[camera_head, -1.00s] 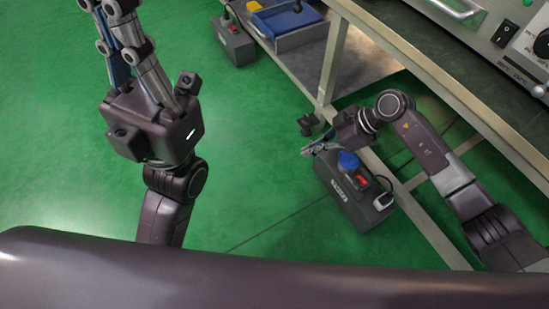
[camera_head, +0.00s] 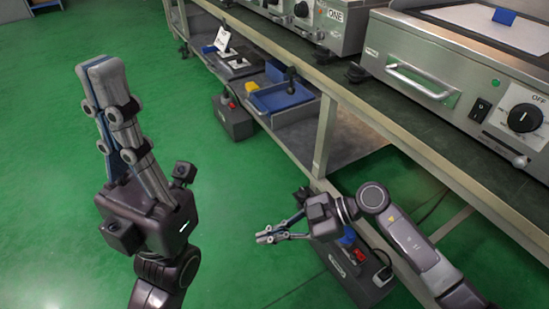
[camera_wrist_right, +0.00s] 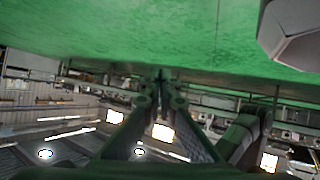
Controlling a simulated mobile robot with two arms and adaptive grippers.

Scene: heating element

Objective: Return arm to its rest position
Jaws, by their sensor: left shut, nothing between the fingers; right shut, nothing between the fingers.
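My left gripper (camera_head: 102,72) points up at the left of the head view, over the green floor, with its fingers together and nothing between them. My right gripper (camera_head: 262,237) is low in the middle of the head view, pointing left, with its fingers shut and empty. It is in front of the bench and partly covers a grey box on the floor. In the right wrist view the fingers of my right gripper (camera_wrist_right: 160,78) meet at their tips with nothing held.
A metal bench (camera_head: 370,110) runs along the right. It bears a griddle (camera_head: 455,70) with a black knob (camera_head: 525,118). Its lower shelf holds a blue tray (camera_head: 282,97). The grey box (camera_head: 358,272) stands below my right arm. Green floor (camera_head: 235,180) lies open between the arms.

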